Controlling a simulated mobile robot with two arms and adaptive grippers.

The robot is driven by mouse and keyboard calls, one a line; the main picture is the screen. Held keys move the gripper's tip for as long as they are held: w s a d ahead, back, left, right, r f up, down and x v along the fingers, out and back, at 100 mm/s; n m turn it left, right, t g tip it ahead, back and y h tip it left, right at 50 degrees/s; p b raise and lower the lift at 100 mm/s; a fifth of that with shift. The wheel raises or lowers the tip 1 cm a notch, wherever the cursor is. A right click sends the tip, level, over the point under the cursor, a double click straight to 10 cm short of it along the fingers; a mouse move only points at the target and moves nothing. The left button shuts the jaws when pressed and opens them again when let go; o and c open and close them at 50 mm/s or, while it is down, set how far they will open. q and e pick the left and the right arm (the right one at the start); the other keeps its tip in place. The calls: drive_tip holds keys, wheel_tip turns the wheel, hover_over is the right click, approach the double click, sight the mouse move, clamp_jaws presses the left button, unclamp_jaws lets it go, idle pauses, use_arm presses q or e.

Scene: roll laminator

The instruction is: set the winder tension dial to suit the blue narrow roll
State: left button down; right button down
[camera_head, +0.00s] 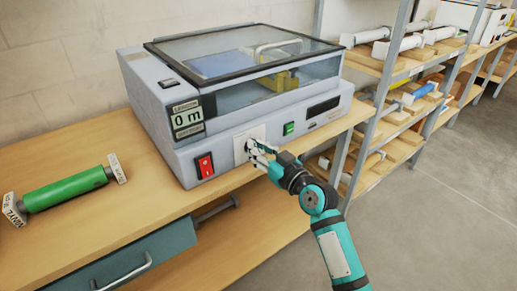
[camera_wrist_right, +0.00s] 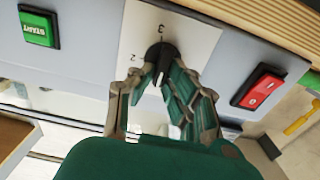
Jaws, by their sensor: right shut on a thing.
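The laminator (camera_head: 225,150) stands on the wooden bench. A white plate on its front (camera_head: 240,152) carries the dark tension dial, mostly hidden by my gripper in the head view. In the right wrist view the black dial (camera_wrist_right: 158,51) sits on the plate, with "3" and "2" printed beside it. I cannot tell its exact setting. My right gripper (camera_head: 259,152) is at the plate, its fingers shut around the dial; it also shows in the wrist view (camera_wrist_right: 162,80). A blue roll (camera_head: 424,90) lies on the shelf at right. My left gripper is out of view.
A red switch (camera_head: 205,165) and a green start button (camera_head: 288,128) flank the dial plate. A green roll (camera_head: 66,189) lies on the bench at left. Shelves with white rolls (camera_head: 375,37) stand at right.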

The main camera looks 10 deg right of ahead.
drive_tip(key=m+p, duration=0.1)
drive_tip(key=m, duration=0.2)
drive_tip(key=shift+d, duration=0.15)
drive_tip(key=m+p, duration=0.1)
drive_tip(key=m, duration=0.1)
drive_tip(key=m+p, duration=0.1)
drive_tip(key=m, duration=0.1)
drive_tip(key=shift+w+d+f, duration=0.1)
drive_tip(key=shift+w+d, duration=0.05)
drive_tip(key=m, duration=0.2)
drive_tip(key=m+p, duration=0.1)
drive_tip(key=m, duration=0.2)
drive_tip(key=shift+w+d+f+p, duration=0.1)
drive_tip(key=shift+f+p, duration=0.05)
drive_tip(key=shift+p, duration=0.15)
drive_tip(key=shift+d+f+m+p, duration=0.15)
drive_tip(key=shift+m+p, duration=0.35)
drive_tip(key=shift+m, duration=1.3)
drive_tip(key=shift+f, duration=0.1)
drive_tip(key=c, duration=1.3)
unclamp_jaws()
drive_tip(key=shift+c, duration=0.2)
